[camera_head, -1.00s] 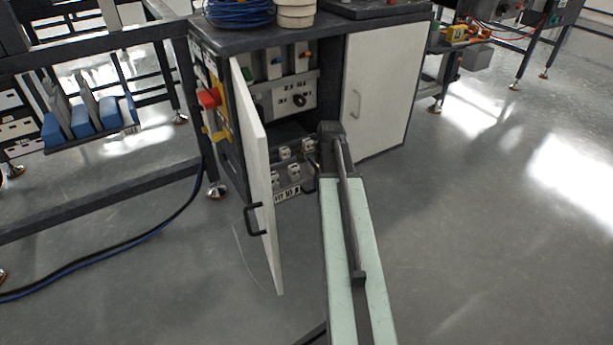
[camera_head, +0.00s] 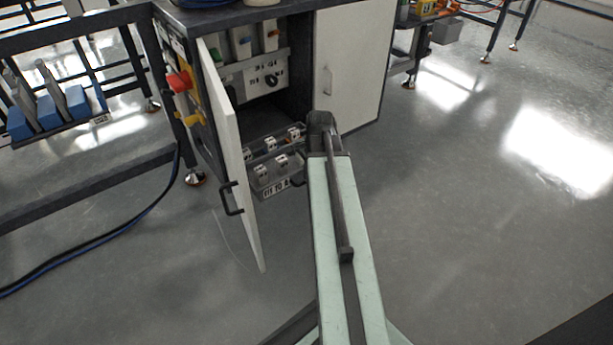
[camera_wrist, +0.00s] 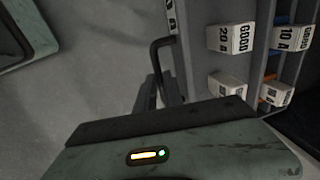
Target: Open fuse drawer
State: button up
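The fuse drawer (camera_head: 283,188) is low in the cabinet and stands partly out past its front. It holds white labelled fuse blocks (camera_head: 282,160) in rows. In the wrist view, the drawer (camera_wrist: 184,52) is at the right, with fuse blocks (camera_wrist: 230,38) marked GOOD. Its black bar handle (camera_wrist: 154,58) sticks out towards the left. My gripper (camera_wrist: 160,88) has its dark fingers on both sides of the handle bar and appears closed on it. Their lower parts are hidden by my gripper body. In the head view my arm hides the fingers.
The white left cabinet door (camera_head: 229,150) stands open, close to the drawer's left. The right door (camera_head: 355,65) is shut. A red and yellow switch (camera_head: 180,82) is on the cabinet side. A dark cable (camera_head: 120,232) lies on the floor at left. The floor at right is clear.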

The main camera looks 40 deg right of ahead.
jog(key=o, duration=0.4)
jog(key=shift+d, duration=0.15)
jog(key=shift+c, duration=0.2)
jog(key=shift+r, duration=0.1)
notch_tip(320, 180, up, 8)
jog(key=s+p, duration=0.1)
jog(key=p, duration=0.6)
jog(key=shift+s+f+p, duration=0.2)
jog(key=shift+f+p, duration=0.05)
jog(key=shift+p, duration=0.1)
jog(key=shift+s+f, duration=0.1)
